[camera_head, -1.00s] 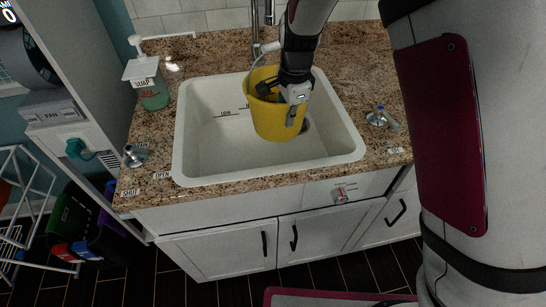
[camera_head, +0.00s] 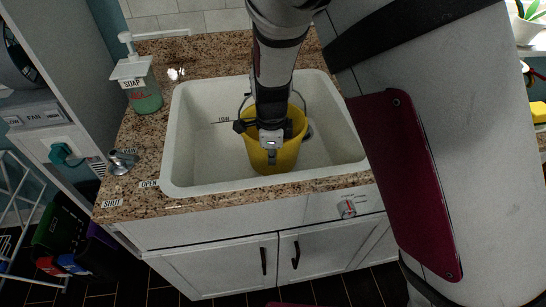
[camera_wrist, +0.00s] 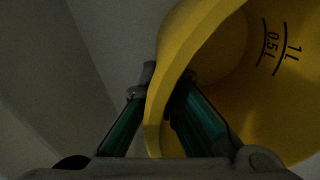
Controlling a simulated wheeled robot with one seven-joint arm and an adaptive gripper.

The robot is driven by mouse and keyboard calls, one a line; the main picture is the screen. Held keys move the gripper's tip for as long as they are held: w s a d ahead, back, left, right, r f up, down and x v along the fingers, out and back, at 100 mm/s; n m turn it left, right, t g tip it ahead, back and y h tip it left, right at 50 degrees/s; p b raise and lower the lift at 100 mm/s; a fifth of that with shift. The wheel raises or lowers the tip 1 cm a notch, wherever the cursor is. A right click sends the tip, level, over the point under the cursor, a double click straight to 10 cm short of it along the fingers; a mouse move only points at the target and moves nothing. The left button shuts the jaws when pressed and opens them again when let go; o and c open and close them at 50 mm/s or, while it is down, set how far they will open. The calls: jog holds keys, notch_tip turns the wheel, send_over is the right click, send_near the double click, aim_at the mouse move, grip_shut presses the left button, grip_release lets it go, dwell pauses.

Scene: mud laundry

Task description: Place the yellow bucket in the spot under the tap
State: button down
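The yellow bucket (camera_head: 278,160) is inside the white sink (camera_head: 188,170), towards its front wall. I cannot tell whether it touches the sink bottom. The tap is hidden behind my arm.
A soap dispenser (camera_head: 140,85) stands on the granite counter (camera_head: 215,50) at the back left. A metal knob (camera_head: 122,160) sits on the left counter near OPEN and SHUT labels. A red-and-white dial (camera_head: 347,208) is on the cabinet front. The sink's left part is empty.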

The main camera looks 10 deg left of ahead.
aim_at(272, 168)
notch_tip(272, 168, down, 3)
dwell(0.3)
jog(key=c, duration=1.8)
grip_release()
